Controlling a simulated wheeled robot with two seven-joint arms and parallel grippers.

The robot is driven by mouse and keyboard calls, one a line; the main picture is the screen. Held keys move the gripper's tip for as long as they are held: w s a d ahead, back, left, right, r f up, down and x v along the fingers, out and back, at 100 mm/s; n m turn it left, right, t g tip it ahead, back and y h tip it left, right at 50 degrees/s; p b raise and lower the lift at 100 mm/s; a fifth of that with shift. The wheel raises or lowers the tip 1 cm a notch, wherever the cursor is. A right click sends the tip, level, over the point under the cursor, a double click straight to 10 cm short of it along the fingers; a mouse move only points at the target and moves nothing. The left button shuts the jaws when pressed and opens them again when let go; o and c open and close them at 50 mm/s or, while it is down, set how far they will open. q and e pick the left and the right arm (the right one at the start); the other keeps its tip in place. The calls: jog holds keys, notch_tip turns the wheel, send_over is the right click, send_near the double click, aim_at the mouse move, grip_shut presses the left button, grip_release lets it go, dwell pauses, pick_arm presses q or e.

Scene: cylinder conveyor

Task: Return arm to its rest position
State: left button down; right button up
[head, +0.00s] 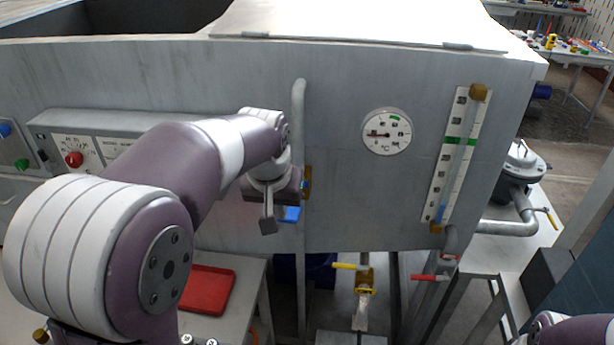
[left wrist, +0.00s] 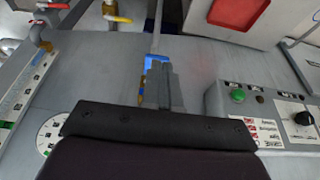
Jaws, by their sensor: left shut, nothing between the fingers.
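My left arm reaches in from the left in the head view. Its left gripper (head: 267,222) points down in front of the grey machine's front panel (head: 345,200), shut and empty. In the left wrist view the shut fingers (left wrist: 158,75) stand near a blue handle (left wrist: 155,60). The same blue handle (head: 291,214) shows just right of the fingers in the head view, by a vertical pipe (head: 298,130). I cannot tell whether the fingers touch it. A part of my right arm (head: 570,330) shows at the bottom right; its gripper is out of view.
A round gauge (head: 387,131) and a sight-glass scale (head: 459,155) sit on the panel. A control box with a red knob (head: 74,159) is at left. A red tray (head: 207,290) lies low on a table. Yellow (head: 350,266) and red (head: 431,278) valve handles are below the panel.

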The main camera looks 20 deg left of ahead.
pick_arm(q)
jog(key=s+d+f+m+g+b, duration=0.1)
jog(key=s+d+f, duration=0.2)
jog(key=s+f, duration=0.3)
jog(key=s+d+f+m+g+h+b, duration=0.1)
jog(key=s+d+f, duration=0.2)
jog(key=s+f, duration=0.3)
notch_tip(320, 180, down, 5)
jog(key=shift+s+d+r+m, duration=0.15)
jog(key=shift+d+r+m, duration=0.05)
jog(key=shift+m, duration=0.2)
